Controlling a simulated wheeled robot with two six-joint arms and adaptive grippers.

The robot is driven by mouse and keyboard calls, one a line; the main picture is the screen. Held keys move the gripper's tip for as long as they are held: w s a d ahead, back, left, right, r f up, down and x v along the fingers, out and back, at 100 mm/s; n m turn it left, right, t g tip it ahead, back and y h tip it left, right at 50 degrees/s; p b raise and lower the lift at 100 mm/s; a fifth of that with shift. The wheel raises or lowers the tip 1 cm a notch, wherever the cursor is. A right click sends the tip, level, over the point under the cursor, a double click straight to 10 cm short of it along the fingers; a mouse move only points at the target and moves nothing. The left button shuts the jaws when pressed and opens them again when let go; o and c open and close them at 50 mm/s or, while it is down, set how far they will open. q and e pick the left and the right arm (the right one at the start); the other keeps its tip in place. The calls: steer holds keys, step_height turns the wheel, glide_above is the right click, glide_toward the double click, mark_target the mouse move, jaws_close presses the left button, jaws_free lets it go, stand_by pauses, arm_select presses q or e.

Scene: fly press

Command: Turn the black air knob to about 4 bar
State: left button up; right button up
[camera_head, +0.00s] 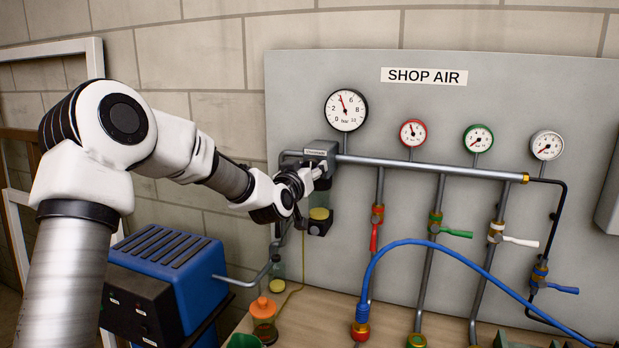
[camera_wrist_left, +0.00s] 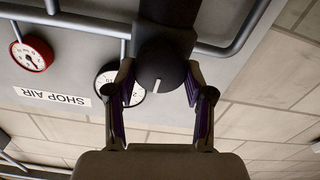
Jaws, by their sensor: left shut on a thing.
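The black air knob (camera_wrist_left: 160,66) shows from close up in the left wrist view, with a white mark on its face. In the head view it is hidden behind my left gripper (camera_head: 305,184), at the regulator block (camera_head: 321,155). In the wrist view, the two fingers of my left gripper (camera_wrist_left: 159,80) are shut on the knob, one on each side. The large white gauge (camera_head: 345,110) above the regulator has its needle up and slightly left, between the 2 and the 6, near where 4 lies. The gauge is partly hidden in the wrist view (camera_wrist_left: 135,92). My right gripper is in neither view.
A grey pipe (camera_head: 430,167) runs right from the regulator to valves with red (camera_head: 374,236), green (camera_head: 456,233), white and blue handles. Smaller red, green and white gauges sit above it. A blue machine (camera_head: 165,270) stands below my left arm. A blue hose (camera_head: 440,247) arches across the front.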

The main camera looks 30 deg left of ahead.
arm_select(q)
steer(key=o, duration=0.9)
steer(key=shift+c, duration=0.2)
steer(key=o, duration=0.3)
steer(key=shift+w+f, duration=0.2)
steer(key=shift+w, duration=0.05)
steer(key=v, duration=1.2)
